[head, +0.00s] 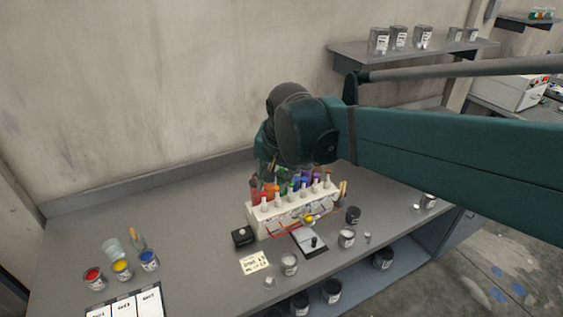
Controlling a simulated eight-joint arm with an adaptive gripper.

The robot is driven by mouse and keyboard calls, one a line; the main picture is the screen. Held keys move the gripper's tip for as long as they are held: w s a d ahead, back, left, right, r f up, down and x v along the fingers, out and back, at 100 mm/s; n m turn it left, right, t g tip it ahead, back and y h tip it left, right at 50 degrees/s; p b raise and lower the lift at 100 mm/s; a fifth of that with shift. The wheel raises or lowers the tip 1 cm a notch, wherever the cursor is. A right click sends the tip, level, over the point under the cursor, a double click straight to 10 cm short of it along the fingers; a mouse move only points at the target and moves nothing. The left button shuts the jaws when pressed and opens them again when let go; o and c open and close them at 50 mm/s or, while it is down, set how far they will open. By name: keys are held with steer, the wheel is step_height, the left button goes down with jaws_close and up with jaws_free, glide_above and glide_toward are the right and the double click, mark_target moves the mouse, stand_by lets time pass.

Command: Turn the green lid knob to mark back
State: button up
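A white box-like rack (262,224) stands on the grey bench, with a row of coloured containers in red, orange, green, blue and purple. Small pale upright knobs stand along its front. A green piece (283,186) shows near the middle-left of the row. It is too small to tell which part is its lid knob, which way it points or where the marks are. My arm comes in from the right and bends down behind the rack's left half. My gripper is mostly hidden by the arm and the containers, so its fingers and any contact are unclear.
A black box (242,236), a paper note (254,262) and a dark-edged plate (310,241) lie around the rack. Open paint cans in red (93,278), yellow (122,269) and blue (149,260) stand at left. A wall shelf (410,53) holds cans.

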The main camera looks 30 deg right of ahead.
steer(key=w+d+f+m+g+p, duration=0.1)
steer(key=w+d+m+p, duration=0.1)
steer(key=w+d+m, duration=0.2)
steer(key=w+d+m+g+p, duration=0.1)
steer(key=w+d+m, duration=0.2)
steer(key=w, duration=0.5)
steer(key=w+d+f+m+g+p, duration=0.1)
steer(key=w+d+m+g+p, duration=0.1)
steer(key=w+d+m, duration=0.2)
steer(key=shift+w+d+f+m+p, duration=0.15)
steer(key=shift+w+d+m, duration=0.1)
steer(key=shift+w, duration=0.2)
steer(key=shift+w+d+f+m+p, duration=0.15)
steer(key=shift+w+m, duration=0.1)
steer(key=shift+w, duration=0.2)
steer(key=shift+w+d+f, duration=0.2)
steer(key=shift+w+f, duration=0.05)
steer(key=shift+w, duration=0.05)
steer(key=shift+f, duration=0.1)
steer(key=shift+f, duration=3.8)
steer(key=shift+c, duration=0.7)
steer(key=c, duration=0.7)
